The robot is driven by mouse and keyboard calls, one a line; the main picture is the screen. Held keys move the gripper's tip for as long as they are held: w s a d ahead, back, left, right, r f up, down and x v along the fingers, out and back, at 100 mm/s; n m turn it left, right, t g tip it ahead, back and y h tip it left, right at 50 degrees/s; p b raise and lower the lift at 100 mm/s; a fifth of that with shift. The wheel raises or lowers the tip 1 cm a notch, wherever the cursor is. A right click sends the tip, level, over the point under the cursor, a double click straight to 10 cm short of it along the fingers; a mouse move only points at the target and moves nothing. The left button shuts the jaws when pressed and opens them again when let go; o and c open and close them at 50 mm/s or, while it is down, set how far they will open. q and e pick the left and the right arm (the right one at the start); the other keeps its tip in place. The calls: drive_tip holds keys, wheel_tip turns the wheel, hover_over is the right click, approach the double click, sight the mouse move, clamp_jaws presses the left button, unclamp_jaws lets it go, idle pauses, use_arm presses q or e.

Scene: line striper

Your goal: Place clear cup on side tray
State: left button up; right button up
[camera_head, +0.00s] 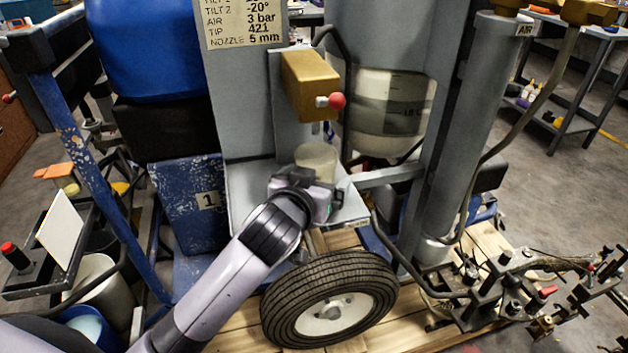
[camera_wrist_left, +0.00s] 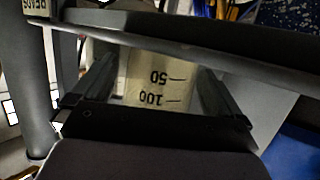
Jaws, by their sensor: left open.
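The clear cup (camera_head: 316,158) stands upright on a grey shelf (camera_head: 243,200) under a brass-coloured block with a red knob. My left gripper (camera_head: 315,187) is at the near side of the cup and covers its lower part in the head view. In the left wrist view, the cup (camera_wrist_left: 158,88) with its 50 and 100 marks shows between the two fingers of my open left gripper (camera_wrist_left: 157,70). Whether the fingers touch it I cannot tell. A dark-framed tray (camera_head: 40,290) at the far left may be the side tray. My right gripper is not in view.
The brass-coloured block (camera_head: 311,85) hangs just above the cup. A black tyre (camera_head: 329,300) is below my left wrist. The left tray carries a white card (camera_head: 61,230) and a red-topped item (camera_head: 15,257). A blue frame post (camera_head: 100,190) stands between shelf and tray.

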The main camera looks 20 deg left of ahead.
use_arm(q)
drive_tip(key=shift+r, duration=0.25)
drive_tip(key=v, duration=1.2)
drive_tip(key=shift+p, duration=0.45)
drive_tip(key=shift+f, duration=0.1)
